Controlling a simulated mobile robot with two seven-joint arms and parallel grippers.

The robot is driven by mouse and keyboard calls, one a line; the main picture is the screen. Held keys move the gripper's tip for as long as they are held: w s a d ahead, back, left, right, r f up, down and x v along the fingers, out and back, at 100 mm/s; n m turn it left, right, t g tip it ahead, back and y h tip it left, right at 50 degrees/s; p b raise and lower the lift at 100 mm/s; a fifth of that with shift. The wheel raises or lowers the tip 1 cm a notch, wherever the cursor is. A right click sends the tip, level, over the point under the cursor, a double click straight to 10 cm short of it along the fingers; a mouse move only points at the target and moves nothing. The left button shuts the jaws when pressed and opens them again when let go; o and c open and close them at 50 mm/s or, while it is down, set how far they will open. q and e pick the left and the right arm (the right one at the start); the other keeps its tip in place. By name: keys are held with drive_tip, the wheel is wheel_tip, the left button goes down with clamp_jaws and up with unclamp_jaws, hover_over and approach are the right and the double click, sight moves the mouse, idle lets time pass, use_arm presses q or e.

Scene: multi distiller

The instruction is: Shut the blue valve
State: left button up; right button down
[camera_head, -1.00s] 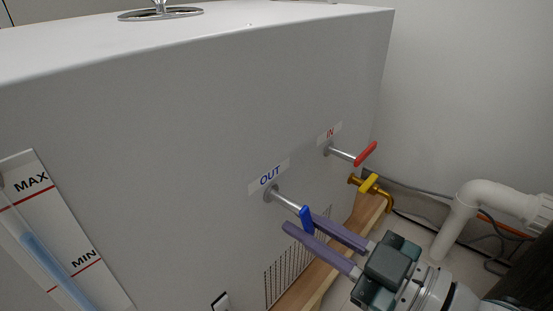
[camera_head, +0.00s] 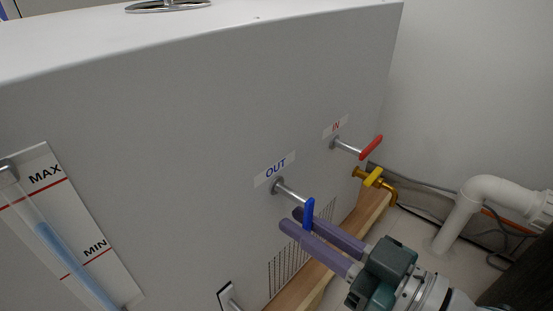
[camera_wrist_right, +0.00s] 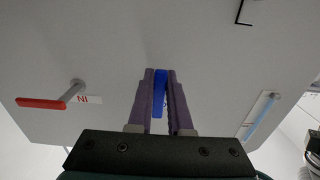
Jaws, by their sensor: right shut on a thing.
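The blue valve handle (camera_head: 309,214) sits at the end of a metal stem below the OUT label (camera_head: 274,168) on the grey tank front. It hangs nearly straight down. My right gripper (camera_head: 291,219) reaches in from the lower right, its two purple fingers closed on the handle. In the right wrist view the blue handle (camera_wrist_right: 160,93) stands between the fingers (camera_wrist_right: 160,72). Part of the handle is hidden by the fingers. My left gripper is not in view.
The red handle (camera_head: 371,147) under the IN label and a brass tap with a yellow handle (camera_head: 373,178) are close to the right. A level gauge (camera_head: 68,225) is on the left. A wooden shelf edge (camera_head: 358,222) runs below. A white pipe (camera_head: 462,213) stands at right.

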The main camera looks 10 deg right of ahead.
drive_tip(key=shift+r, duration=0.15)
drive_tip(key=c, duration=0.8)
unclamp_jaws()
drive_tip(key=shift+c, duration=0.2)
drive_tip(key=shift+s+d, duration=0.2)
drive_tip(key=shift+s, duration=0.1)
drive_tip(key=p+v, duration=0.3)
drive_tip(key=v, duration=0.6)
drive_tip(key=shift+s+d, duration=0.1)
